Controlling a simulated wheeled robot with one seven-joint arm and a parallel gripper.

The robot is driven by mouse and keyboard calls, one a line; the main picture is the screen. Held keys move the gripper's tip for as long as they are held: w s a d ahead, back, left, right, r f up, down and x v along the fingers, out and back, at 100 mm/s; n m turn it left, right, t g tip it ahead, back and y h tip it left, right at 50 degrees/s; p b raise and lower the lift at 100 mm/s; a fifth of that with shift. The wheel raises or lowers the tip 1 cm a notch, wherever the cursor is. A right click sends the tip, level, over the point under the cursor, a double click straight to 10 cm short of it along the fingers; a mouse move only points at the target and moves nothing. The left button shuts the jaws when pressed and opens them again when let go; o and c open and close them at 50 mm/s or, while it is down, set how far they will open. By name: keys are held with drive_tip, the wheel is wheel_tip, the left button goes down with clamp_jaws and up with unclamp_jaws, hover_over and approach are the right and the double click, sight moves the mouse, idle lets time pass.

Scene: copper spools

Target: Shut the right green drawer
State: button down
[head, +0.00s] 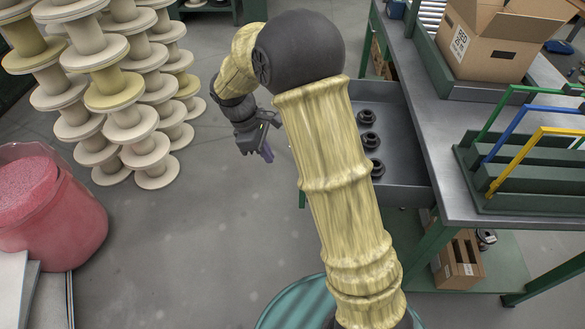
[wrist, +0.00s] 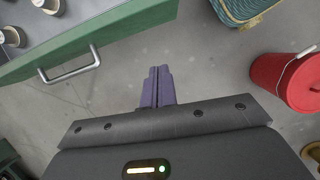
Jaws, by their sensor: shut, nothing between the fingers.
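The green drawer (wrist: 110,38) stands pulled open at the upper left of the wrist view, with a silver bar handle (wrist: 72,68) on its front. In the head view its grey tray (head: 400,140) sticks out from the workbench and holds dark round parts (head: 368,117). My arm hides much of its front there. My gripper (head: 267,154) is shut and empty, in front of the drawer and to its left in the head view. Its purple fingertips (wrist: 158,82) show in the wrist view, apart from the drawer front and handle.
The workbench (head: 470,130) carries an open cardboard box (head: 490,50) and a green rack with coloured handles (head: 530,165). Grey floor between is clear. A red bucket (wrist: 288,85) shows in the wrist view.

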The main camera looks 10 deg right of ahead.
drive_tip(key=shift+w+a+n+h, duration=0.3)
drive_tip(key=shift+w+a+n, duration=0.15)
drive_tip(key=shift+w, duration=0.2)
drive_tip(key=s+d+f+b, duration=0.2)
drive_tip(key=d+f+b, duration=0.1)
drive_tip(key=d+f, duration=0.4)
drive_tip(key=shift+x, duration=1.15)
drive_tip(key=shift+s+a, duration=0.1)
drive_tip(key=shift+a, duration=0.05)
